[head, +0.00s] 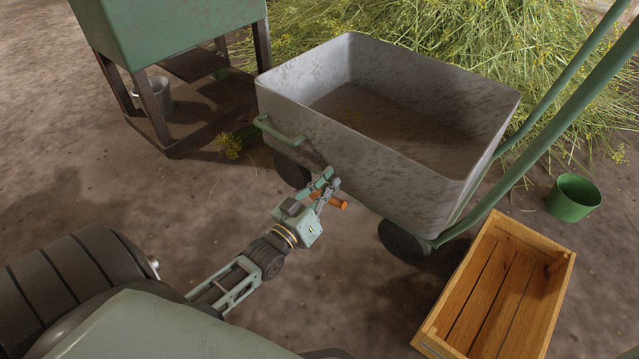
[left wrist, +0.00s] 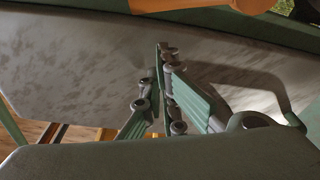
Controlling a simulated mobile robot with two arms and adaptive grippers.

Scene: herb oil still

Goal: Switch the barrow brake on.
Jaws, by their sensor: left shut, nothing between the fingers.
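The grey metal barrow (head: 330,145) stands in the middle of the head view on dark wheels. An orange handle (head: 335,202), which looks like the brake lever, sticks out low on its near side, above the floor. My left gripper (head: 328,181) is shut and empty, close against the barrow's near wall. Its fingers overlap the orange handle in the picture; whether they touch it I cannot tell. In the left wrist view the shut fingers (left wrist: 162,72) lie before the grey wall, and an orange part (left wrist: 185,5) shows at the top edge. My right gripper is not in view.
A wooden crate (head: 500,295) lies at right, beside the barrow's wheel. A green bucket (head: 574,198) stands beyond it. A green still stand (head: 170,30) is at upper left, with cut herbs (head: 430,20) behind the barrow.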

